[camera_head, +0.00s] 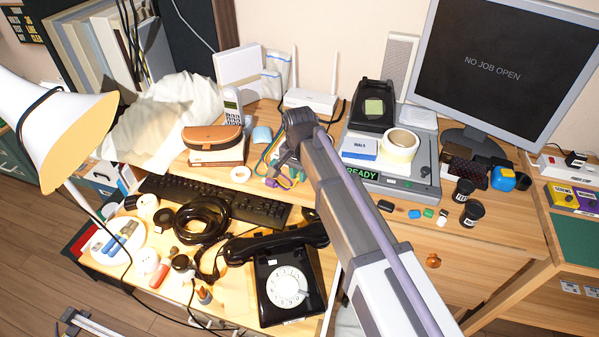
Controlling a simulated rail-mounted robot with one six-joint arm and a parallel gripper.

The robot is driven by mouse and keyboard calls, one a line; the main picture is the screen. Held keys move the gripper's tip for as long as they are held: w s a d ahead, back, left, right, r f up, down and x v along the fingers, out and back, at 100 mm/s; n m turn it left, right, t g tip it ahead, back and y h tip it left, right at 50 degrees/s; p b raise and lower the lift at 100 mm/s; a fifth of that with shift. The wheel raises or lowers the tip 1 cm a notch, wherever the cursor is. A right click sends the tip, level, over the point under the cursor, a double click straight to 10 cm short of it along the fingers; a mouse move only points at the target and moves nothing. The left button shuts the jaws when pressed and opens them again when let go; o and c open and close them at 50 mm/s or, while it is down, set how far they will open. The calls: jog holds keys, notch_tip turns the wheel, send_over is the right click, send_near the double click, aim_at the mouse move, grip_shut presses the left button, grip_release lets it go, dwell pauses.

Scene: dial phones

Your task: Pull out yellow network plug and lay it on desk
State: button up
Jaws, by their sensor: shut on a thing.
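My gripper (283,163) points down at the back middle of the desk (236,268), in front of the white router (311,101). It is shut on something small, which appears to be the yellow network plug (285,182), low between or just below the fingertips. The plug is tiny here, and my gripper and wrist hide part of it. I cannot tell whether it is still in a socket. Thin coloured cables (263,153), some yellowish and teal, loop beside the fingers on the left. A purple piece sits just left of the yellow one.
A black dial phone (287,288) and keyboard (214,200) stand in front of my gripper. A tape roll (399,146) on a grey device is to the right. A brown case (212,137) and cordless phone (232,107) are to the left. Bare desk is scarce.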

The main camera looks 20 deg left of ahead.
jog(key=shift+s+a, duration=0.25)
jog(key=shift+s, duration=0.9)
jog(key=shift+r, duration=0.1)
notch_tip(320, 180, up, 4)
jog(key=p, duration=0.4)
